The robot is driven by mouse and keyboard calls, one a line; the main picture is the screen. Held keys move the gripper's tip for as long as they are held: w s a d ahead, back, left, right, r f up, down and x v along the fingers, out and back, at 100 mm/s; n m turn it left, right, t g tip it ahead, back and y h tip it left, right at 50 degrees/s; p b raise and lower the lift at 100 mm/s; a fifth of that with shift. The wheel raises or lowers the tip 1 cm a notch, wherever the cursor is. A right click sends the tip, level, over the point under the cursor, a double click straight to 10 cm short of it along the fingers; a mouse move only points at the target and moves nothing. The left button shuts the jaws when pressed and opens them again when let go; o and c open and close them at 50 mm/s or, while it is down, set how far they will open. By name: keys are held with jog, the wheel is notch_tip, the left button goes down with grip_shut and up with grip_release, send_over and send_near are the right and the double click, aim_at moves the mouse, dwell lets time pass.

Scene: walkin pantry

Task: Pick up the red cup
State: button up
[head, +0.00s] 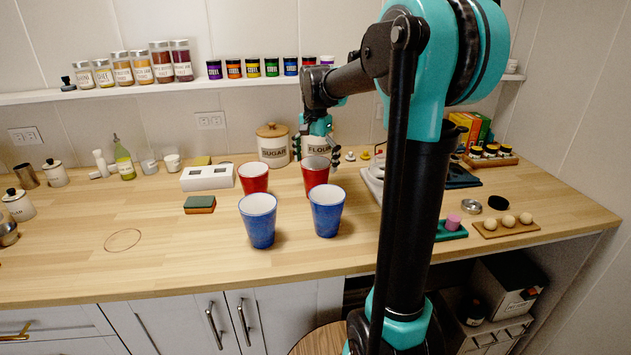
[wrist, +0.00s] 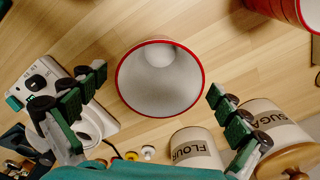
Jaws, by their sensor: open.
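Two red cups with white insides stand upright on the wooden counter. The right red cup (head: 316,178) is just below my gripper (head: 320,156) in the head view. In the wrist view this cup (wrist: 121,88) is seen from above, its open mouth centred between the two spread green-padded fingers of my gripper (wrist: 157,84). My gripper is open and empty, and no finger visibly touches the cup. The left red cup (head: 253,180) stands apart to its left and shows partly at the wrist view's top right corner (wrist: 287,10).
Two blue cups, left (head: 259,222) and right (head: 327,212), stand in front of the red cups. A sugar canister (head: 273,149) and a flour canister (head: 316,146) stand behind. A white appliance (wrist: 95,112) is close beside one finger.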

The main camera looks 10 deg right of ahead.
jog(key=c, duration=0.8)
jog(key=shift+c, duration=0.2)
jog(key=shift+r, duration=0.1)
